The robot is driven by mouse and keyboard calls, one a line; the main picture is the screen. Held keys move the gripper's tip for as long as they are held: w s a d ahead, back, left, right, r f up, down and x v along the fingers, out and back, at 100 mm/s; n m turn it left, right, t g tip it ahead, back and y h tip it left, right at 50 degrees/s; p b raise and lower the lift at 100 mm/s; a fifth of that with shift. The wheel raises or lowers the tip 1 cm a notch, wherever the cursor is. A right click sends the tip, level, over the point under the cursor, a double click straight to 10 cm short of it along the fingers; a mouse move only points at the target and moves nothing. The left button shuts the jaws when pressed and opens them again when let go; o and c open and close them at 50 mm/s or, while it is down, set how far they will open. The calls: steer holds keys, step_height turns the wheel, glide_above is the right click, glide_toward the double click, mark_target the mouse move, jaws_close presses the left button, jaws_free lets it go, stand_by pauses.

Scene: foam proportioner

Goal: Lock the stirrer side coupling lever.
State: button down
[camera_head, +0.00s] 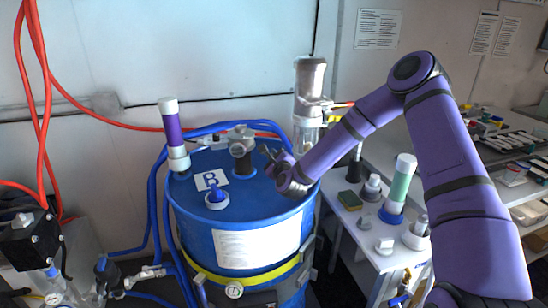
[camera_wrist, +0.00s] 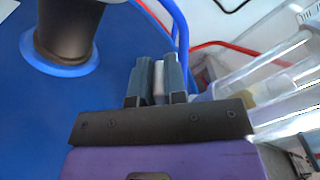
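The blue drum (camera_head: 195,231) stands in the middle of the head view, with a "B" label on its lid. A grey fitting (camera_head: 239,152) rises from the lid, and a metal coupling piece (camera_head: 240,132) sits at its top behind the lid. My gripper (camera_head: 270,155) is low over the right part of the lid, right of the fitting. In the wrist view, a narrow light grey piece (camera_wrist: 158,80) shows between my two fingers (camera_wrist: 157,78). I cannot tell whether it is the coupling lever or whether the fingers press on it.
A silver cylinder with a clear lower part (camera_head: 309,78) stands behind the drum. A purple-and-white tube (camera_head: 172,130) stands at the lid's left. Blue hoses (camera_head: 152,205) loop around the drum.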

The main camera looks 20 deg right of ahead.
steer(key=shift+d+r+m, duration=0.55)
steer(key=shift+d+m, duration=0.15)
steer(key=shift+m, duration=0.6)
steer(key=shift+d+r+m, duration=0.5)
steer(key=shift+d+m, duration=0.2)
steer(key=shift+m, duration=0.6)
steer(key=c, duration=1.2)
jaws_free()
steer(key=shift+o, duration=0.2)
steer(key=s, duration=1.1)
steer(key=shift+w, duration=0.1)
